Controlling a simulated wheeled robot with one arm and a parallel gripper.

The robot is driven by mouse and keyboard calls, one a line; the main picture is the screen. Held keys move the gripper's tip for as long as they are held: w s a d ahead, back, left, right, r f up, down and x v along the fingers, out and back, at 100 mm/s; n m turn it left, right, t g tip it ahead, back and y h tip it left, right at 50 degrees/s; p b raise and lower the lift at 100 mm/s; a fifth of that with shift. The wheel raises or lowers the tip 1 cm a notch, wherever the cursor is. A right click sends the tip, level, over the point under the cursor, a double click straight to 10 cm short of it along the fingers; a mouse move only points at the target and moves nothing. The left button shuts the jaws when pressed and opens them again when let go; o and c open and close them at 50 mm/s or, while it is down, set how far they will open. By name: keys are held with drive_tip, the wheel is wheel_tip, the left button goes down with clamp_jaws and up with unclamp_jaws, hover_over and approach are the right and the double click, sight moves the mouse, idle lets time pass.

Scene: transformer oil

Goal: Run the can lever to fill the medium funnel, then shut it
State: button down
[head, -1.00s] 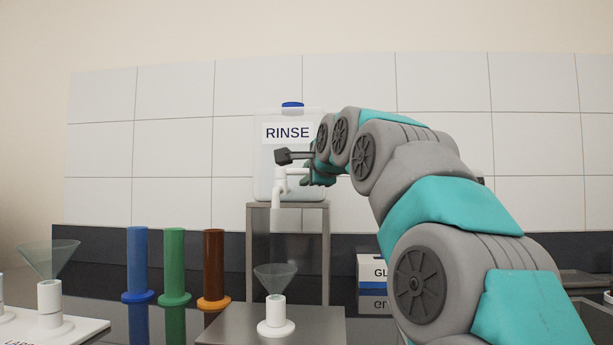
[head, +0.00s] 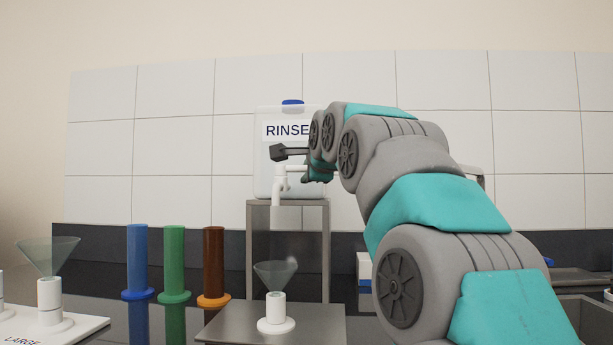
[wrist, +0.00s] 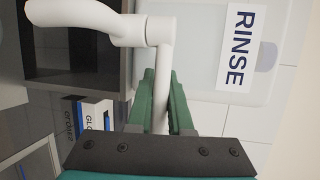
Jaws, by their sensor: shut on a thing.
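The white rinse can (head: 264,150) with a blue cap stands on a metal stand. Its white tap (head: 279,180) points down at the front, and the tap also shows in the wrist view (wrist: 90,15). My gripper (head: 320,172) is at the tap's right side. In the wrist view its green fingers (wrist: 163,85) are shut on the white lever (wrist: 164,55). The medium clear funnel (head: 275,273) sits upright in a white holder below the spout. A small pale patch shows at its right rim. I cannot make out a stream or the liquid level.
A larger funnel (head: 48,257) stands on a white board at left. Blue (head: 137,260), green (head: 174,262) and brown (head: 213,262) cylinders stand between it and the metal stand (head: 287,204). A glove box (wrist: 95,110) is below my gripper, mostly hidden by my arm in the head view.

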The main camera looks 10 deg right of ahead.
drive_tip(key=shift+s+m+h+b, duration=0.4)
drive_tip(key=shift+m+h+b, duration=0.15)
drive_tip(key=shift+m+h, duration=0.45)
drive_tip(key=shift+s+m+h+b, duration=0.4)
drive_tip(key=shift+m+h+b, duration=0.25)
drive_tip(key=shift+h, duration=0.55)
drive_tip(key=c, duration=0.8)
unclamp_jaws()
drive_tip(key=shift+c, duration=0.2)
drive_tip(key=shift+s, duration=0.1)
drive_tip(key=v, duration=0.7)
drive_tip(key=shift+s+b, duration=0.25)
drive_tip(key=shift+b, duration=0.2)
drive_tip(key=shift+a+r, duration=0.1)
drive_tip(key=shift+r, duration=0.05)
